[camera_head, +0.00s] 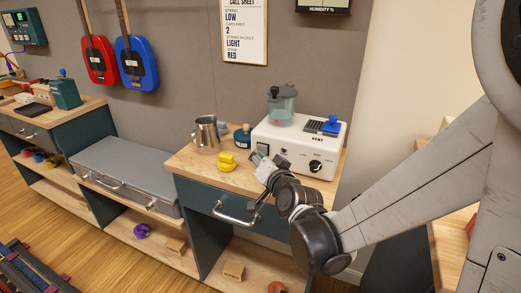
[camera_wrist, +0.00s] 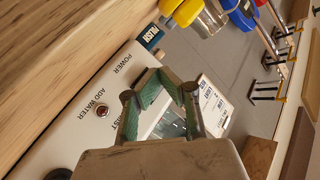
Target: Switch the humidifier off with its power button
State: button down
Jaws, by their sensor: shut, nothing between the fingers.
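The white humidifier (camera_head: 300,148) stands on the wooden top of a dark cabinet, with a clear tank (camera_head: 281,105) above it. A dark, square power button (camera_head: 263,148) shows at the left end of its front panel. My gripper (camera_head: 259,160) is shut and empty, its tips at the panel just below the button; I cannot tell whether they touch. In the wrist view the green-padded fingers (camera_wrist: 172,80) lie over the panel beside the printed word POWER (camera_wrist: 122,64). The button is not clearly visible there. A small red ADD WATER light (camera_wrist: 102,110) is beside the fingers.
A black knob (camera_head: 315,166) and a blue-handled vent (camera_head: 332,124) are at the humidifier's right. A yellow object (camera_head: 228,161), a metal jug (camera_head: 206,134) and a dark blue bottle (camera_head: 242,138) stand to its left. A drawer handle (camera_head: 236,213) sticks out below.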

jog(key=shift+s+a, duration=0.45)
jog(key=shift+s, duration=0.4)
jog(key=shift+s+a, duration=0.4)
jog(key=shift+s, duration=0.45)
jog(key=shift+s+a, duration=0.45)
jog(key=shift+s, duration=0.4)
jog(key=shift+d+r, duration=0.1)
jog(key=shift+d+r, duration=0.2)
jog(key=shift+d, duration=0.1)
jog(key=s+d+r+n+g+h+p, duration=0.2)
jog(key=s+d+r+g+p, duration=0.2)
jog(key=s+d, duration=0.5)
jog(key=s+d+r+n+g+h+p, duration=0.1)
jog(key=s+d+r+g+h+p, duration=0.2)
jog(key=s, duration=1.1)
jog(key=d+r+g+p, duration=0.1)
jog(key=d+r+p, duration=0.2)
jog(key=d, duration=0.3)
jog(key=shift+d+n+g, duration=0.2)
jog(key=shift+n+g, duration=0.1)
jog(key=shift+n, duration=0.1)
jog(key=shift+w, duration=0.1)
